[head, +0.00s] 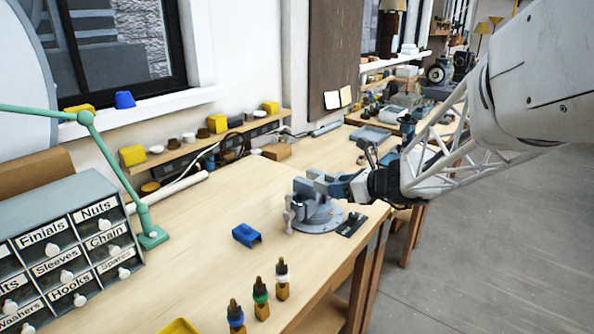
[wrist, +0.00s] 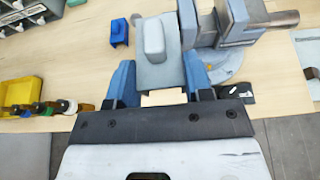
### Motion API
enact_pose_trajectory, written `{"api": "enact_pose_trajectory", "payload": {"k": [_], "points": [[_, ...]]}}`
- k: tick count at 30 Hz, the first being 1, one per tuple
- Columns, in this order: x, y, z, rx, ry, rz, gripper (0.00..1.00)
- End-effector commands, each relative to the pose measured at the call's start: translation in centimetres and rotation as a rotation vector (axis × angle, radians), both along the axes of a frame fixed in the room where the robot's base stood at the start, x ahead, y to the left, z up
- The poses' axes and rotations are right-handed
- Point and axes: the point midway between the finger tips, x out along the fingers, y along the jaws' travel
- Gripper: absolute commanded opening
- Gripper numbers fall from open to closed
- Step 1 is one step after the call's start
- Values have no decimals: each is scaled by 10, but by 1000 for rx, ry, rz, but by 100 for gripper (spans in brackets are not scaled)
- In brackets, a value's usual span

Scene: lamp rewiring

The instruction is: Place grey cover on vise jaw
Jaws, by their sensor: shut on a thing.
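The grey cover (wrist: 152,72), a light grey piece with a raised rounded block on top, sits between the blue fingers of my gripper (wrist: 158,80) in the wrist view. My gripper is shut on it. The grey-blue vise (wrist: 228,28) is just right of the cover, its jaws close to the cover's far end; I cannot tell whether they touch. In the head view the vise (head: 312,214) stands on its round base near the bench's right edge, with my gripper (head: 350,186) level with its jaws. The cover's underside is hidden.
A blue cover (head: 246,235) lies on the bench left of the vise; it also shows in the wrist view (wrist: 118,32). Several dropper bottles (head: 261,298) stand at the front. A labelled drawer cabinet (head: 70,240) and a green lamp arm (head: 140,205) are at left.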

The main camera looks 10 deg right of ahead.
Motion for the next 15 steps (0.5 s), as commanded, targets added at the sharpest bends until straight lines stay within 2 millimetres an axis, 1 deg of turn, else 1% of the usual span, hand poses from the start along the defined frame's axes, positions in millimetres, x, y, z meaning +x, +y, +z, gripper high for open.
{"api": "enact_pose_trajectory", "payload": {"k": [5,15], "points": [[15,0,-2,1,1,1,21],[61,-2,-6,0,1,1,21]]}}
